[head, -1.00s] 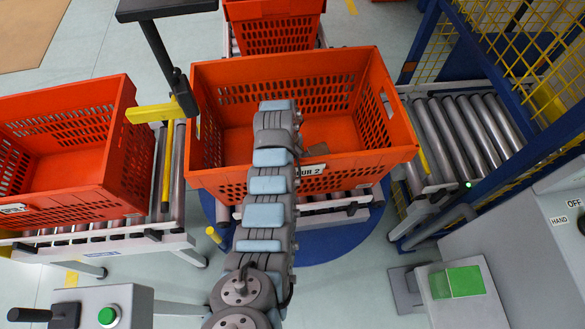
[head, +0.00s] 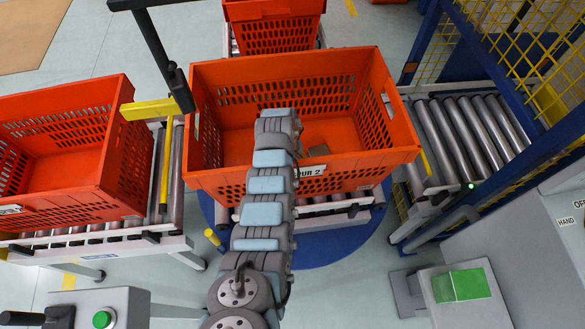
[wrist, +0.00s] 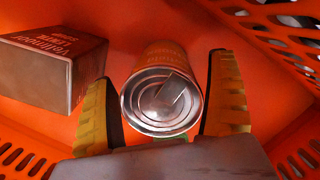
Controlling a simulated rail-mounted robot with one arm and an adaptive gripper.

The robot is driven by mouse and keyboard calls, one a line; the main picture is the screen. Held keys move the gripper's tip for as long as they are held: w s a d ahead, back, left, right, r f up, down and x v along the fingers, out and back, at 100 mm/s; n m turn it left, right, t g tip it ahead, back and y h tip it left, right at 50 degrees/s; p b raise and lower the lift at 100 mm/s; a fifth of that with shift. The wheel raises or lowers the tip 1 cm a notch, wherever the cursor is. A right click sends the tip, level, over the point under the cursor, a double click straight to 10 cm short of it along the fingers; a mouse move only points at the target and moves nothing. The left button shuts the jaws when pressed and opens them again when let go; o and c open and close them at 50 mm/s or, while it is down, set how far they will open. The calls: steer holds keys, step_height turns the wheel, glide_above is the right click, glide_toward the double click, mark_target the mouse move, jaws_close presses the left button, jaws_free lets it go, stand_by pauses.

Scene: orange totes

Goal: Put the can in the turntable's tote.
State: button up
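The can (wrist: 161,102) shows its silver lid with a pull tab in the wrist view, inside an orange tote. My gripper (wrist: 163,75) has one yellow-and-black finger on either side of the can, with narrow gaps showing towards the fingertips. In the head view my arm reaches over the middle orange tote (head: 250,177), which stands over the round blue turntable (head: 330,247). My arm hides the gripper and the can there. Whether the can touches the tote floor is hard to tell.
A brown printed box (wrist: 55,62) lies left of the can in the wrist view. A second orange tote (head: 60,205) is on the left conveyor, and another (head: 280,38) is behind. An empty roller conveyor (head: 470,135) and blue frame are on the right.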

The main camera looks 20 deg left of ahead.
steer(key=r+p, duration=0.1)
steer(key=r, duration=0.3)
steer(key=a+r+p, duration=0.1)
steer(key=r, duration=0.3)
steer(key=r+p, duration=0.1)
steer(key=r, duration=0.3)
steer(key=shift+w+a+r+p, duration=0.1)
steer(key=shift+w+a+p, duration=0.05)
steer(key=shift+a+p, duration=0.15)
